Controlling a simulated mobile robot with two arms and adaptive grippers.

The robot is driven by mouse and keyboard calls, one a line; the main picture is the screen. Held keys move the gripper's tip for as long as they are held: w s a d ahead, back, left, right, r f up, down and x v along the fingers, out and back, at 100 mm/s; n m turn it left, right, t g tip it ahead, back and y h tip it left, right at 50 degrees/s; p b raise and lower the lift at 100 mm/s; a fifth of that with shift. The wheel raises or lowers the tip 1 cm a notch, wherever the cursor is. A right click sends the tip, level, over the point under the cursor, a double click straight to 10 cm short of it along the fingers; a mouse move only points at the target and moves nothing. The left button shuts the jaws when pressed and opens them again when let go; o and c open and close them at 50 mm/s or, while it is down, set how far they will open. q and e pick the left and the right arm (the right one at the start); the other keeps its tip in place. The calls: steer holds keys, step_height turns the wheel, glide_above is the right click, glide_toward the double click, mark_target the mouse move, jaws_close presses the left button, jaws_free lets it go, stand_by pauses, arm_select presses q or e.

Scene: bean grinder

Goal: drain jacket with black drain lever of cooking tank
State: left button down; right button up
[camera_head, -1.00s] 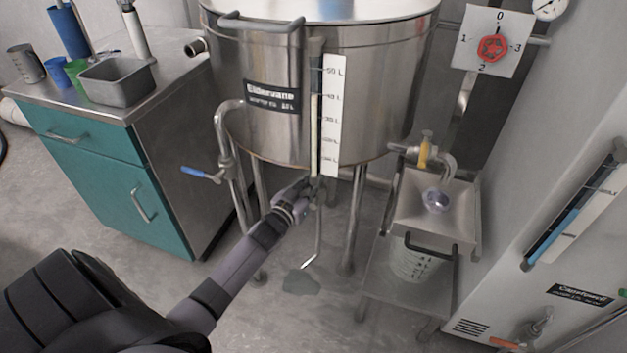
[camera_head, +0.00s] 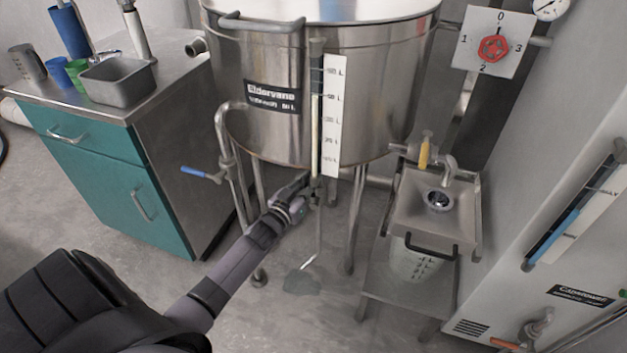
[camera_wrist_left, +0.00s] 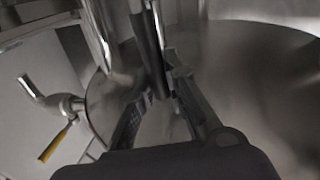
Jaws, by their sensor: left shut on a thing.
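The steel cooking tank (camera_head: 270,135) stands at the centre on thin legs, with a level gauge (camera_head: 335,115) on its front. My left gripper (camera_head: 308,188) is under the front of the tank, by the lower end of the gauge. In the left wrist view, the fingers (camera_wrist_left: 161,88) are closed around a dark bar, which looks like the black drain lever (camera_wrist_left: 149,45). In the head view the gripper mostly hides the lever. My right gripper is not in view.
A blue-handled valve (camera_head: 200,174) sticks out left of the tank. A yellow-handled valve (camera_head: 424,152) is at right, above a steel basin (camera_head: 410,210). A teal cabinet (camera_head: 105,180) stands at left. The floor in front is clear.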

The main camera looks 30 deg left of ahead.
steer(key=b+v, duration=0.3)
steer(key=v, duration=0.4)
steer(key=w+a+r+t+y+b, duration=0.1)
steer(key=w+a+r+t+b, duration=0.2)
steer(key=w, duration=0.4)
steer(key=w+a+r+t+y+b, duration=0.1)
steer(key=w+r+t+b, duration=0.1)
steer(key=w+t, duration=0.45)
arm_select(q)
steer(key=s+a+f+n+y+b, duration=0.1)
steer(key=a+f+n, duration=0.3)
steer(key=n, duration=0.5)
steer(key=s+a+f+n+t+y+b, duration=0.1)
steer(key=a+f+n, duration=0.4)
steer(key=n, duration=0.5)
steer(key=shift+s+f+n+y+b, duration=0.15)
steer(key=shift+f+n+y+b, duration=0.25)
steer(key=shift+f+y, duration=0.55)
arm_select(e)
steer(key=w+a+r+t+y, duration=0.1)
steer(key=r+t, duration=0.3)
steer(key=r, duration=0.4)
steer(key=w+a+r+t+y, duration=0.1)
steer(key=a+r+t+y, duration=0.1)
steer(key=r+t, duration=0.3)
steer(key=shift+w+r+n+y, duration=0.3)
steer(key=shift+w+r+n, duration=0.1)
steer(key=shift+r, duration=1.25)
